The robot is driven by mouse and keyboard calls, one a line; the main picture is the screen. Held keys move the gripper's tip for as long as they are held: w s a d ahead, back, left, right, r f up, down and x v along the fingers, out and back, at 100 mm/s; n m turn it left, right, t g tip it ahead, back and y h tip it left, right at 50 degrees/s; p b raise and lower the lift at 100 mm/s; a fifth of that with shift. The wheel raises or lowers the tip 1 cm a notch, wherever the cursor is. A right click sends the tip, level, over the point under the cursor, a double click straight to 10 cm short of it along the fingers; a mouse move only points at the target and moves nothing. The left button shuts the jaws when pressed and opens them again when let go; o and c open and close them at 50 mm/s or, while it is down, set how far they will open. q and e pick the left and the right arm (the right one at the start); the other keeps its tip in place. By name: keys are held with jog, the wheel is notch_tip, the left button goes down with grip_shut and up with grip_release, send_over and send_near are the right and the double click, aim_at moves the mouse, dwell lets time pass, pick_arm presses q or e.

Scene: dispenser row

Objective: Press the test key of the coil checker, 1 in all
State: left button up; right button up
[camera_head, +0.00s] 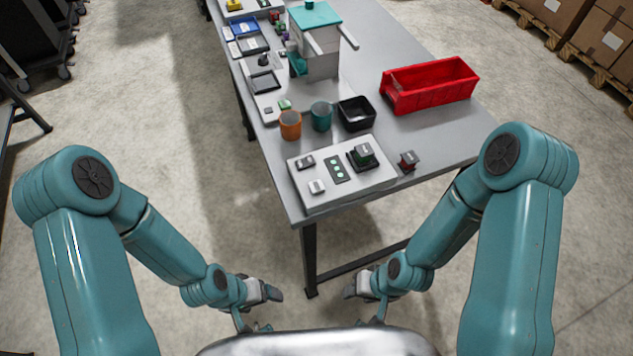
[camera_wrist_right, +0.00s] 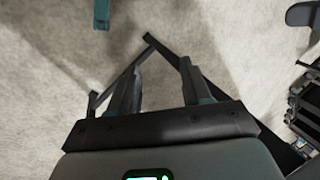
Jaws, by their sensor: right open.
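A pale flat panel (camera_head: 352,191) lies at the near end of the grey table and looks like the coil checker. It carries a dark plate with green dots (camera_head: 337,170), a small white key-like block (camera_head: 317,187), a small dark switch-like part (camera_head: 305,162) and a black block with a dark green top (camera_head: 363,155). I cannot tell for sure which part is the test key. My left gripper (camera_head: 272,292) is low in front of the table, its jaws unclear. My right gripper (camera_head: 352,289) is also below the table edge; its fingers stand apart and empty in the wrist view (camera_wrist_right: 160,75).
Behind the panel stand an orange cup (camera_head: 290,125), a teal cup (camera_head: 321,116) and a black bin (camera_head: 356,113). A small dark red part (camera_head: 408,161) lies right of it. A red crate (camera_head: 429,86) and a white-and-teal machine (camera_head: 316,50) stand farther back.

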grip_shut()
dwell(1.5)
